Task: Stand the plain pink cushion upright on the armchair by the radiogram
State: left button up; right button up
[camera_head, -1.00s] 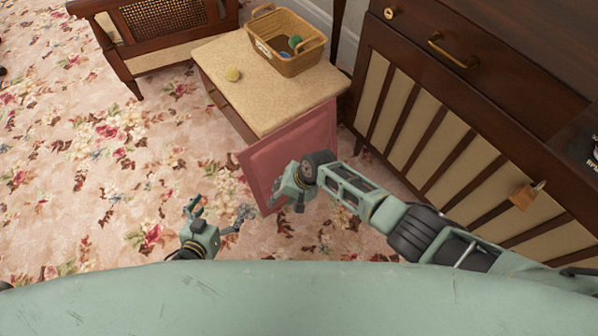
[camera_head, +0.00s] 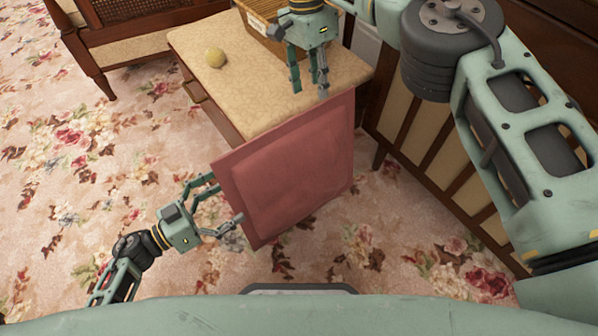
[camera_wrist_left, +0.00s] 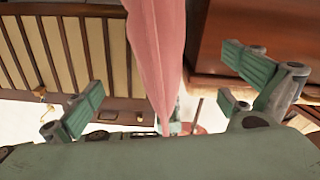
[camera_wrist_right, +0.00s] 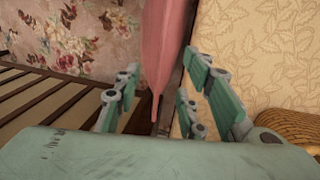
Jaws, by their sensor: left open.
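The plain pink cushion (camera_head: 290,170) stands on edge, tilted, close to the front of a small table; its lower edge is near the carpet. My left gripper (camera_head: 229,200) is open at the cushion's left edge, and the cushion (camera_wrist_left: 157,50) lies between its spread fingers in the left wrist view. My right gripper (camera_head: 310,92) is above the cushion's top edge by the table. In the right wrist view its fingers are apart with the cushion (camera_wrist_right: 162,50) between them and gaps on both sides. The armchair (camera_head: 135,25) shows only partly at the top left.
The small table (camera_head: 240,85) holds a yellow ball (camera_head: 216,57) and a wicker basket (camera_head: 262,30), partly hidden by my right gripper. A dark slatted cabinet (camera_head: 415,145), apparently the radiogram, stands at the right behind my right arm. Flowered carpet (camera_head: 90,190) is open at the left.

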aim_at(255, 182)
pick_arm(q)
jog(key=shift+s+r, duration=0.1)
pick_arm(e)
jog(key=shift+s+r, duration=0.1)
jog(key=shift+s, duration=0.05)
pick_arm(q)
jog(key=shift+x, duration=3.95)
pick_arm(e)
jog(key=shift+x, duration=3.9)
pick_arm(q)
jog(key=c, duration=0.9)
pick_arm(e)
jog(key=c, duration=0.9)
pick_arm(q)
jog(key=shift+a, duration=0.1)
jog(key=c, duration=0.5)
pick_arm(e)
grip_shut()
